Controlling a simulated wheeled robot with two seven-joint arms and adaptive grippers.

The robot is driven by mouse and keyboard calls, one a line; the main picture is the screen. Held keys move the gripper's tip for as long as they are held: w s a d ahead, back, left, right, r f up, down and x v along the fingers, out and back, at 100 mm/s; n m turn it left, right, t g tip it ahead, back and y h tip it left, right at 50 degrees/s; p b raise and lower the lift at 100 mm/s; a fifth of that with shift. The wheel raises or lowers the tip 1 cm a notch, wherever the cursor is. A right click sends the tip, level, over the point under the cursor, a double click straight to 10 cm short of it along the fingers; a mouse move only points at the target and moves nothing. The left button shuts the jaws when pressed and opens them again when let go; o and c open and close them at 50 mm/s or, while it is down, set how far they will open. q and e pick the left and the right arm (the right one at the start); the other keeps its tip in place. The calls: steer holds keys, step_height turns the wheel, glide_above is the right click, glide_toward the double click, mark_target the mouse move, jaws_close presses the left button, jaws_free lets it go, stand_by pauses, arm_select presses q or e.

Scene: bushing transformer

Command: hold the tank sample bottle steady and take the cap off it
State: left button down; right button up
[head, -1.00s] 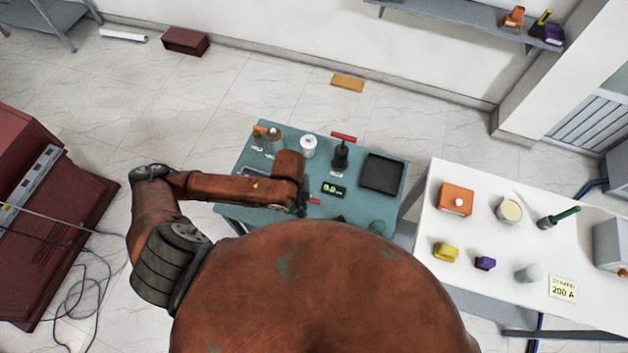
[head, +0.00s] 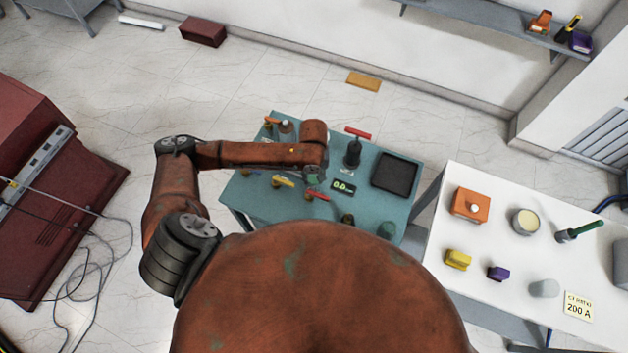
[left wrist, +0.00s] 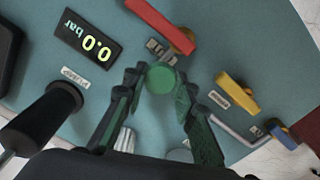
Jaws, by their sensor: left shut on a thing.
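My left gripper (left wrist: 160,88) is over the teal bench, with its two fingers on either side of a small green round thing (left wrist: 160,78) and shut on it. A bit of green also shows under my left wrist in the head view (head: 313,171). I cannot tell whether this is the sample bottle's cap or its body; what is below it is hidden. A clear bottle with a brownish top (head: 287,131) stands at the bench's back left, apart from the gripper. My right gripper is not in view.
The teal bench (head: 245,200) holds a red valve handle (left wrist: 160,22), a yellow one (left wrist: 237,92), a pressure display (left wrist: 88,38), a black pump (left wrist: 45,115) and a dark tray (head: 397,174). A white table (head: 480,285) with several small objects stands to the right.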

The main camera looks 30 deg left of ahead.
mark_target(314, 177)
arm_select(q)
steer(key=shift+w+a+f, duration=0.1)
steer(key=shift+w+f, duration=0.25)
steer(key=shift+f, duration=1.6)
steer(key=c, duration=1.6)
jaws_free()
steer(key=shift+f, duration=0.1)
step_height(314, 177, up, 12)
steer(key=shift+r, duration=0.15)
